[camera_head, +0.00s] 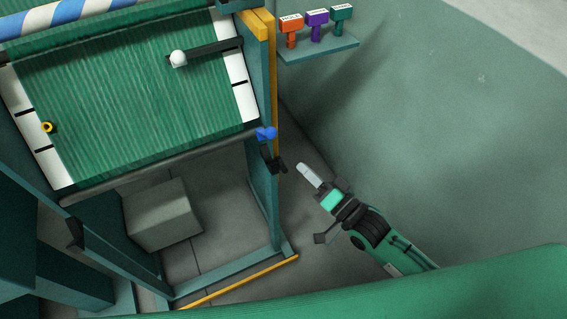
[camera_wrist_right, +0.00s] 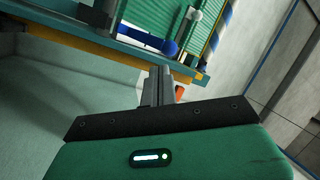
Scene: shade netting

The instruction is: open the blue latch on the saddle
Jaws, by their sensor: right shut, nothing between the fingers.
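The blue latch (camera_head: 266,133) sits at the right end of the dark roller bar, at the right post of the frame. A black bracket (camera_head: 272,160), perhaps part of the saddle, is just below it. My right gripper (camera_head: 303,168) is shut and empty, to the lower right of the latch and apart from it in the head view. In the right wrist view the blue latch (camera_wrist_right: 169,47) appears just beyond the shut fingers (camera_wrist_right: 162,75), with a blue bar running left from it. I cannot tell the exact gap. My left gripper is not in view.
Green netting (camera_head: 140,100) with white edge strips lies on the frame. A black arm with a white knob (camera_head: 178,58) crosses it. A shelf (camera_head: 318,50) holds orange, purple and green tagged pieces. A grey block (camera_head: 163,215) stands under the frame. Floor right of the post is clear.

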